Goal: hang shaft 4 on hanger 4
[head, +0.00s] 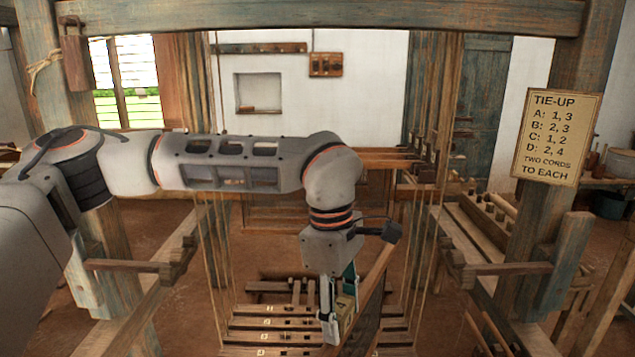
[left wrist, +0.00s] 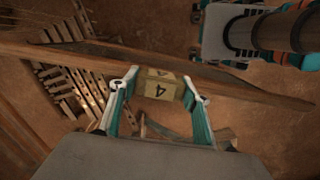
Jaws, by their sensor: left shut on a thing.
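My left gripper (head: 334,322) is shut on a wooden block marked 4 (left wrist: 158,86), which sits between its two fingers in the left wrist view. The block is on a long wooden bar, shaft 4 (left wrist: 230,84), which runs across the left wrist view on both sides of the fingers. In the head view the shaft (head: 374,277) is tilted, held low in front of the loom's middle. Cords and wooden pieces hang at the loom's upper right (head: 428,160); I cannot tell which is hanger 4.
Several treadles (head: 265,322) lie low below the gripper. Upright cords (head: 215,250) stand left of them. Loom posts (head: 555,120) and side beams (head: 480,240) frame the space. A tie-up sign (head: 551,137) hangs at right. A top beam (head: 330,17) crosses above.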

